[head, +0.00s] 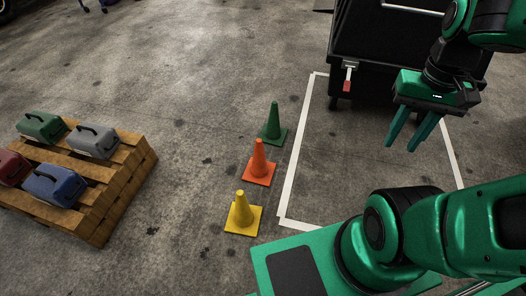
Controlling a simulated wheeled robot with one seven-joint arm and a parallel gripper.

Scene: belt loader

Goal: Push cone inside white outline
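Three cones stand upright in a row on the floor, just left of the white outline (302,151): a green cone (274,122), an orange cone (259,160) and a yellow cone (241,212) nearest me. All three look to be outside the outline's left line. My gripper (407,142) is at the right, above the floor within the outline, with its two fingers pointing down and apart. It is open, holds nothing and is well away from the cones. Part of the outline is hidden behind my arm and the dark loader.
A wooden pallet (124,190) at the left carries several toolboxes, among them a blue one (55,185) and a grey one (93,141). A dark belt loader (375,50) stands at the outline's far end. The floor between pallet and cones is clear.

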